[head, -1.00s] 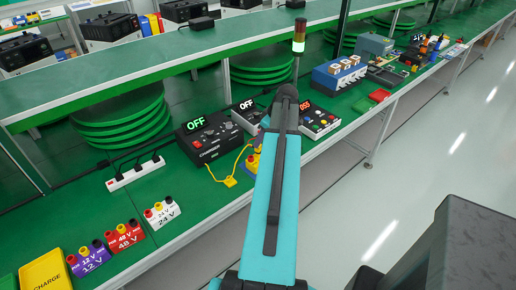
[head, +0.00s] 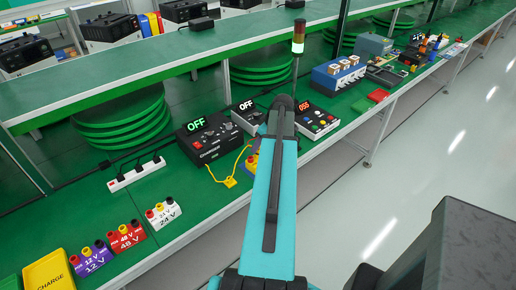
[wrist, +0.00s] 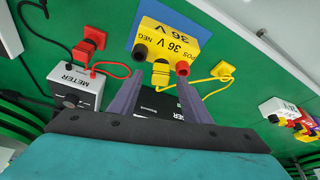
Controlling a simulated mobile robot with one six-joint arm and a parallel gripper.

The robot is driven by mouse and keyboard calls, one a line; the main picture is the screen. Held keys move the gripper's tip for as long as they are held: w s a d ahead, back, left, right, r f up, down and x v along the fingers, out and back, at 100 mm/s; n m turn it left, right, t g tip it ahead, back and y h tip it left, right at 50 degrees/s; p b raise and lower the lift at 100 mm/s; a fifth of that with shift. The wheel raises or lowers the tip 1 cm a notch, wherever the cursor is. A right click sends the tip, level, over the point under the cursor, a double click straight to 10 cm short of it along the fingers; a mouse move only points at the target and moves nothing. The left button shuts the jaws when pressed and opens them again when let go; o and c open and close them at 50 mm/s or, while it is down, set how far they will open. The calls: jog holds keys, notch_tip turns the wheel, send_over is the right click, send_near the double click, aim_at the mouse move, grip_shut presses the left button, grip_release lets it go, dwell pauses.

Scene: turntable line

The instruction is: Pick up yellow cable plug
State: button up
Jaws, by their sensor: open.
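The yellow cable plug (head: 230,183) lies on the green bench at the end of a yellow cable from the black charger (head: 208,138). In the wrist view the plug (wrist: 223,69) is to the right of my fingers, apart from them. My gripper (wrist: 160,84) is open, with its two purple fingers spread below the yellow 36 V block (wrist: 170,38) in the picture. Nothing is clearly held between them. The black charger (wrist: 155,105) shows partly between the fingers. In the head view my arm hides the gripper and most of the 36 V block.
A grey meter (wrist: 76,88) with a red cable and red plug (wrist: 84,52) is at left in the wrist view. The 24 V block (head: 162,213), 48 V block (head: 125,236) and 12 V block (head: 93,257) stand on the near bench. A power strip (head: 135,174) lies behind them.

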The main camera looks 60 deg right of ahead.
jog(key=shift+p+x, duration=0.3)
jog(key=shift+x, duration=0.85)
jog(key=c, duration=1.1)
jog(key=shift+r, duration=0.15)
jog(key=shift+r+b, duration=0.95)
jog(key=shift+r, duration=0.5)
jog(key=s+a+r+b, duration=0.1)
jog(key=s+a+b, duration=0.1)
jog(key=s, duration=0.5)
jog(key=s+a+b, duration=0.2)
jog(key=s+a, duration=0.2)
jog(key=s, duration=0.3)
jog(key=shift+s+a+r+b, duration=0.3)
jog(key=shift+a+r+b, duration=0.05)
jog(key=shift+a+r, duration=0.05)
